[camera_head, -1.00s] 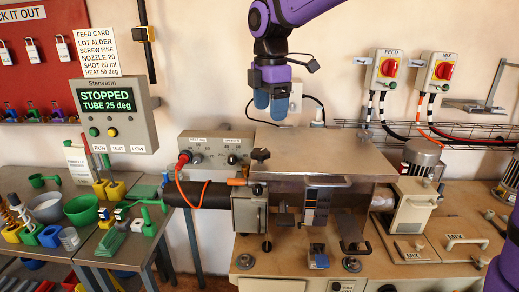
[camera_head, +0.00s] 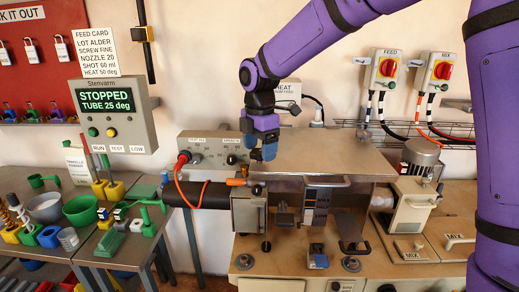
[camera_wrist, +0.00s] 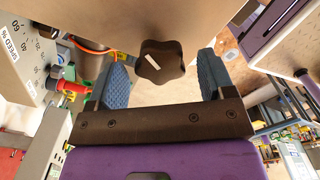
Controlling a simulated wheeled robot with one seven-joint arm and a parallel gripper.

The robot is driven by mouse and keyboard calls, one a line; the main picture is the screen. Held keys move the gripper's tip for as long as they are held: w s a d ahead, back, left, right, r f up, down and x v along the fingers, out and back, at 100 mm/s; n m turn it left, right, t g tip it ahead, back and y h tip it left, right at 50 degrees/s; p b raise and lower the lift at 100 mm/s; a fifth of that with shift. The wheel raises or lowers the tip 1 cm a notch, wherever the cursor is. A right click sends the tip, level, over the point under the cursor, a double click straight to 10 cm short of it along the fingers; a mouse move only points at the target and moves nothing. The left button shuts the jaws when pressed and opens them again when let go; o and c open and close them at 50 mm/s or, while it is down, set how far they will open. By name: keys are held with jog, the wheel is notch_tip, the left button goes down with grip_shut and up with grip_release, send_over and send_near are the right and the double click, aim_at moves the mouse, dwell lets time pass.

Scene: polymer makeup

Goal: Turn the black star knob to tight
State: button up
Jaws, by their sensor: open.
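The black star knob (camera_wrist: 162,62) shows in the wrist view, lobed and dark, with a short white mark on its face. It lies between and just beyond the tips of my gripper's two blue fingers (camera_wrist: 160,75), which are spread apart with gaps on both sides of the knob. In the head view my gripper (camera_head: 265,151) points down at the left end of the metal hood (camera_head: 325,160), and the knob is hidden behind it. I cannot tell whether the fingers touch the knob.
A control box with dials (camera_head: 208,148) stands just left of my gripper. An orange cable (camera_head: 180,182) loops below it. The lit display (camera_head: 106,101) reads STOPPED, TUBE 25 deg. The hood's top right of my gripper is clear.

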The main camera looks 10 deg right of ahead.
jog(key=shift+f, duration=0.4)
jog(key=shift+c, duration=0.3)
jog(key=c, duration=0.8)
jog(key=shift+c, duration=0.2)
